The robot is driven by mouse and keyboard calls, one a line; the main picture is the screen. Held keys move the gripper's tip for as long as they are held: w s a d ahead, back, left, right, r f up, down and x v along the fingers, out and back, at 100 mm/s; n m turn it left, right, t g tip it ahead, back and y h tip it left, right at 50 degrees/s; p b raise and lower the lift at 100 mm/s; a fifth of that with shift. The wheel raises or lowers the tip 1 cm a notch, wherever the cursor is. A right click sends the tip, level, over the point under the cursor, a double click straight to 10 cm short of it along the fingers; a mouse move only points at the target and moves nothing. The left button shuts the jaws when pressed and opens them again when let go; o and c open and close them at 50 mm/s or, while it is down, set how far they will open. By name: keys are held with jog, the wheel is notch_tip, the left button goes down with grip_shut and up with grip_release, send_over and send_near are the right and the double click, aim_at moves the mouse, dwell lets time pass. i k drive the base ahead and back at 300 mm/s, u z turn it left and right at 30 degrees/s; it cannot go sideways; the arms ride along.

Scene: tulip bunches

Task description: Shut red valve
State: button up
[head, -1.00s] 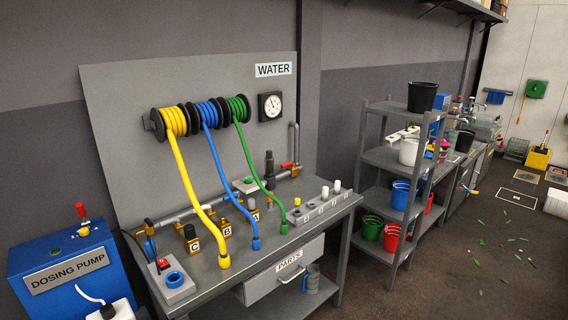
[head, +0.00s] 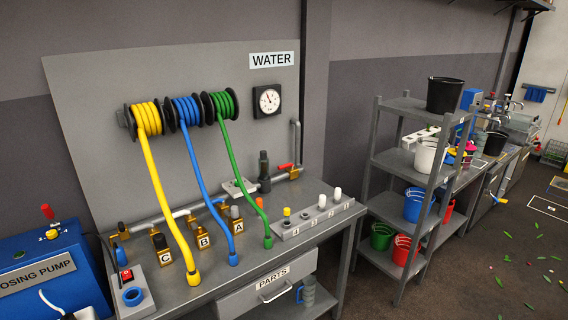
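The red valve handle (head: 286,166) is a small red lever on the grey pipe at the back right of the water bench. The lever lies roughly along the pipe, close to its brass-coloured fitting (head: 295,173). The pipe bends upward just right of it, against the back panel. A dark upright cylinder (head: 264,172) stands just left of the lever. The lever is small, and its exact setting is hard to tell. My gripper is not in view.
Yellow (head: 165,210), blue (head: 206,190) and green (head: 243,170) hoses hang from reels across the bench. A block with several fittings (head: 312,219) stands in front of the valve. A shelf rack (head: 376,160) stands right of the bench. The floor at lower right has scattered green pieces.

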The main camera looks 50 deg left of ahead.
aim_at(289, 164)
jog(key=z, duration=0.05)
jog(key=i, duration=1.45)
jog(key=z, duration=0.45)
jog(key=k, duration=0.1)
jog(key=u, duration=2.75)
jog(key=i, duration=0.5)
jog(key=z, duration=0.05)
